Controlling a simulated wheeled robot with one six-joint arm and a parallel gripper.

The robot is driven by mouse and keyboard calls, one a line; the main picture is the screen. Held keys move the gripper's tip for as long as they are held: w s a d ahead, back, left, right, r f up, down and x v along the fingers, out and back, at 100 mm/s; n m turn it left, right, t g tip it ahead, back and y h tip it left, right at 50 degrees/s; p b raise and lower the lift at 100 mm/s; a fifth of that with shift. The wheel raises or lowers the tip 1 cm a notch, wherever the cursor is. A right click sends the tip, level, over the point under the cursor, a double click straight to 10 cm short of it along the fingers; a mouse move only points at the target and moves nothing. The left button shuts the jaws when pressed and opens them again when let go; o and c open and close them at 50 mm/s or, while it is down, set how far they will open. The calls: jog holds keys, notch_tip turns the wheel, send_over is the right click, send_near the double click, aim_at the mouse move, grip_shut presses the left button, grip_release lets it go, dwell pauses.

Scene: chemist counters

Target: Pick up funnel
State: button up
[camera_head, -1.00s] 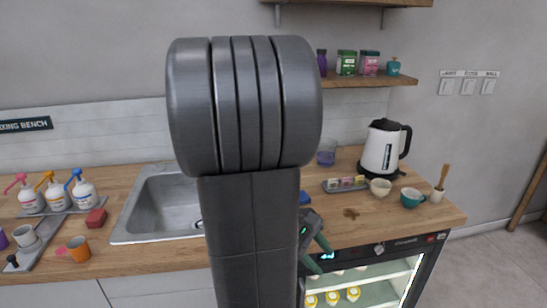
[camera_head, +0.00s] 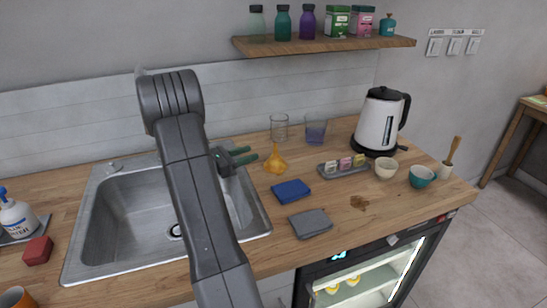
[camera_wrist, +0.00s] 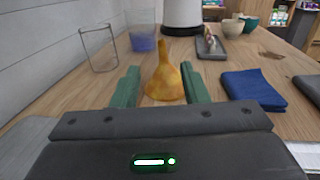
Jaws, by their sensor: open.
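The funnel (camera_head: 275,161) is amber-yellow and stands on the wooden counter, wide end down and narrow stem up, to the right of the sink. My gripper (camera_head: 250,157) is open, with green fingers pointing right toward the funnel from the sink side. In the wrist view the funnel (camera_wrist: 165,78) shows straight ahead, between and a little beyond the fingertips of my open gripper (camera_wrist: 158,82). The fingers appear low, near counter height. I cannot tell whether either finger touches it.
An empty glass beaker (camera_head: 279,128) and a beaker of blue liquid (camera_head: 315,131) stand behind the funnel. A blue cloth (camera_head: 291,191) and a grey cloth (camera_head: 310,223) lie in front. A tray (camera_head: 342,168), kettle (camera_head: 380,122) and bowls are to the right. The sink (camera_head: 125,215) is left.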

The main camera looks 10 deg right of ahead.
aim_at(276, 156)
jog(key=p+x, duration=0.2)
jog(key=x, duration=1)
jog(key=shift+s+d+f, duration=0.1)
jog(key=shift+d, duration=0.1)
jog(key=shift+c, duration=0.4)
grip_shut()
